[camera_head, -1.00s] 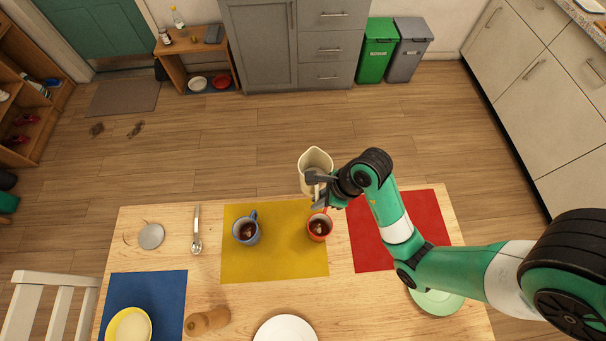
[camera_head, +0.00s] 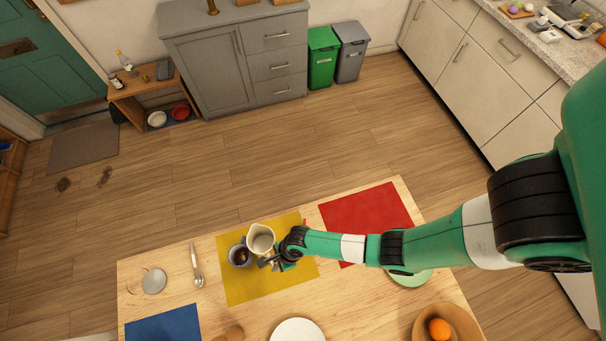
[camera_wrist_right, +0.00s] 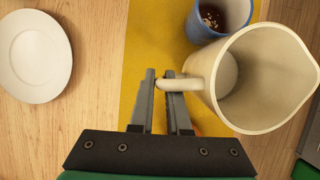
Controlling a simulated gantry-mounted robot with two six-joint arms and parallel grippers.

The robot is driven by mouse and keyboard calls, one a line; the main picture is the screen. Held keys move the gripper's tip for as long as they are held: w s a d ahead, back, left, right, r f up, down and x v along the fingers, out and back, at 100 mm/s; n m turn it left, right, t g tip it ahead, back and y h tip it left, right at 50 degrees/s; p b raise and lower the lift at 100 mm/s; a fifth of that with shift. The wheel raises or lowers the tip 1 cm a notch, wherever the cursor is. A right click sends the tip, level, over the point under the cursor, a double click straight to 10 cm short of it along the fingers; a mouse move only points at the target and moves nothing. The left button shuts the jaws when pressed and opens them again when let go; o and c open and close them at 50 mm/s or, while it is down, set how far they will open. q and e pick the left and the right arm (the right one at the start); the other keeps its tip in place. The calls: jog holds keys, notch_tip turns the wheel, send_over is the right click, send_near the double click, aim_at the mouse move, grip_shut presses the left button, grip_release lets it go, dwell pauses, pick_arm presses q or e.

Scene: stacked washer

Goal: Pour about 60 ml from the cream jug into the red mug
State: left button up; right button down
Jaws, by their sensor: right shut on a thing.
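The cream jug (camera_head: 261,238) appears over the yellow mat, just right of the blue mug (camera_head: 239,257) in the head view. My right gripper (camera_head: 274,262) is shut on its handle. In the wrist view the fingers (camera_wrist_right: 160,78) pinch the handle, and the open mouth of the jug (camera_wrist_right: 265,75) shows with its spout to the right. I cannot tell the cream level. The blue mug (camera_wrist_right: 219,16) holds dark liquid and sits behind the jug there. Of the red mug only a small red bit (camera_head: 304,222) seems to show behind my right wrist. My left gripper is not in view.
The yellow mat (camera_head: 240,291) lies on the wooden table. A red mat (camera_head: 365,210) is to the right, partly under my arm. A white plate (camera_head: 298,330), a spoon (camera_head: 196,265) and a bowl with an orange (camera_head: 420,322) stand around. The table left of the spoon holds a grey disc (camera_head: 154,281).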

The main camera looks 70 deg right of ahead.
jog(key=shift+n, duration=0.7)
jog(key=s+a+p, duration=0.2)
jog(key=s, duration=0.1)
jog(key=s+a+f+p, duration=0.1)
jog(key=s+a+p, duration=0.1)
jog(key=s+p, duration=0.1)
jog(key=s+a+f+p, duration=0.1)
jog(key=s+p, duration=0.2)
jog(key=s, duration=0.2)
jog(key=shift+a+f, duration=0.1)
jog(key=shift+a, duration=0.3)
jog(key=shift+s, duration=0.15)
jog(key=shift+f, duration=0.15)
